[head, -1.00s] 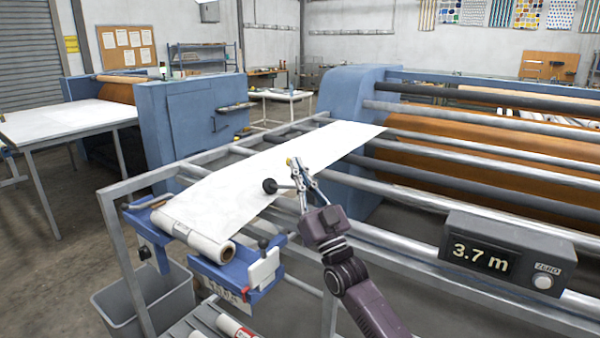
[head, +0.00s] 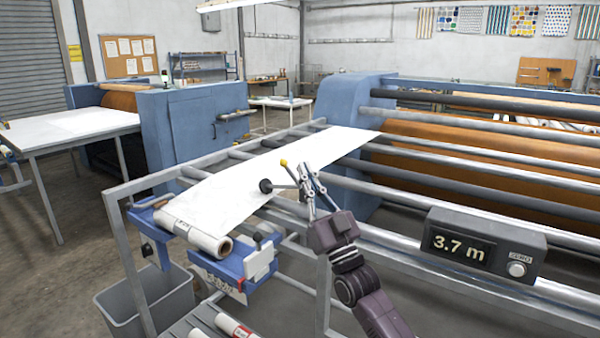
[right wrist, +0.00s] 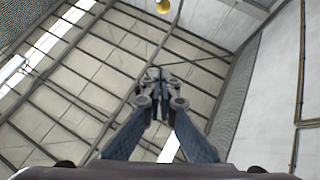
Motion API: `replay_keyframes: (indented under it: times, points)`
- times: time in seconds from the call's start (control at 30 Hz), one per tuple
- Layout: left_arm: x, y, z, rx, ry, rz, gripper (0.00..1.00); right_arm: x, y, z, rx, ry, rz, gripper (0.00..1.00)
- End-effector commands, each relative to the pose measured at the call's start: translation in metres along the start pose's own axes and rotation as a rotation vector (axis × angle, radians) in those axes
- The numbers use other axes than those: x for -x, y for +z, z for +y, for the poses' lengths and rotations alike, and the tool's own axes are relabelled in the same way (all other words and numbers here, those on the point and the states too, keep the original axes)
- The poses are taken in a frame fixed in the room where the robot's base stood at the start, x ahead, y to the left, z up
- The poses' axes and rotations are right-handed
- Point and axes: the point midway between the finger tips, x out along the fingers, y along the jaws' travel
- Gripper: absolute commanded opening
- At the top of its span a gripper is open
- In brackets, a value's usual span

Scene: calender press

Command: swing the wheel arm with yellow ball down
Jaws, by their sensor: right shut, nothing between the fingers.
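The wheel arm shows in the head view as a thin rod with a dark round wheel (head: 266,186) at its left end and a yellow ball (head: 284,162) on a short stem above. The wheel is up over the white paper web. My right gripper (head: 306,168) is just right of the ball, fingers pointing up, shut and empty, with a small gap to the ball. In the right wrist view the shut fingers (right wrist: 158,75) point upward and the yellow ball (right wrist: 162,6) is cut by the top edge. The rod's pivot is hidden behind my gripper. My left gripper is out of view.
Steel rails and a counter box (head: 483,245) reading 3.7 m lie right of my arm. The white web (head: 240,185) runs from a paper roll (head: 200,236) on a blue bracket to the blue press. A grey bin (head: 146,300) stands below.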

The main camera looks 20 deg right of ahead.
Motion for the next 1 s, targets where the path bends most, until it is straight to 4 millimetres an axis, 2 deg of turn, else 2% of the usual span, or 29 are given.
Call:
replay_keyframes:
  times: [0.03, 0.1, 0.17, 0.4, 0.53, 0.77, 1.0]
  points:
    - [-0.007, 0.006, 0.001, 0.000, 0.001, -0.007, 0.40, 0.012, 0.002, 0.001, 0.000, 0.001, -0.003, 0.00]
    - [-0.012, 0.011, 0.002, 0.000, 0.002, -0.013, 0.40, 0.024, -0.002, 0.002, -0.001, 0.000, -0.003, 0.00]
    - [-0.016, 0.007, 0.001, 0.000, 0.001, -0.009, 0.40, 0.035, -0.006, 0.003, -0.001, 0.001, -0.003, 0.00]
    - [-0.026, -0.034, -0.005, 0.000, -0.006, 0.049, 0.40, 0.064, -0.018, 0.006, 0.000, 0.000, -0.002, 0.00]
    - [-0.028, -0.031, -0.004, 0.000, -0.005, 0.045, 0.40, 0.069, -0.021, 0.007, 0.000, 0.000, -0.002, 0.00]
    - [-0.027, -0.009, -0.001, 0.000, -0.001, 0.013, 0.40, 0.069, -0.022, 0.007, 0.000, 0.000, -0.001, 0.00]
    - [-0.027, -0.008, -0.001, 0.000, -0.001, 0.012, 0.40, 0.069, -0.022, 0.007, 0.000, 0.001, -0.001, 0.00]
